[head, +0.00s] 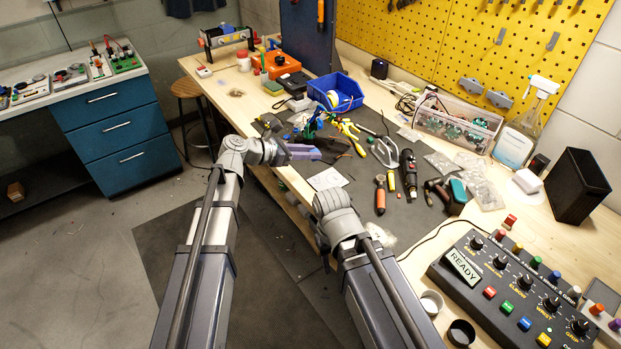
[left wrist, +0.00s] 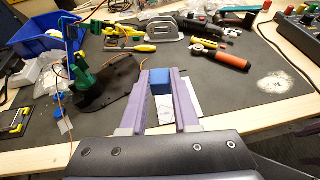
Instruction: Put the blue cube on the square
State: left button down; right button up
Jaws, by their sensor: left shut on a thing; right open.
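My left gripper (head: 305,152), with purple fingers, is shut on the blue cube (left wrist: 160,88). The cube sits between the fingertips in the left wrist view; I cannot make it out clearly in the head view. A white paper square with faint markings (head: 327,179) lies on the dark mat. It also shows in the left wrist view (left wrist: 180,112), partly hidden behind the fingers and the cube. The cube appears above the mat near the square; its exact height is unclear. My right gripper (head: 322,243) is low by the bench's front edge, open, its fingers mostly hidden by its wrist.
A green-and-black small robot arm (left wrist: 90,75) stands on the mat left of the square. Mat right of the square is partly clear.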

aim_at(309, 182)
pick_arm(q)
jog(key=shift+f+b, duration=3.7)
jog(key=shift+f, duration=0.5)
jog(key=shift+f, duration=0.15)
jog(key=c, duration=1.1)
grip_release()
jog(key=shift+f, duration=0.1)
jog(key=o, duration=0.4)
jog(key=shift+o, duration=0.2)
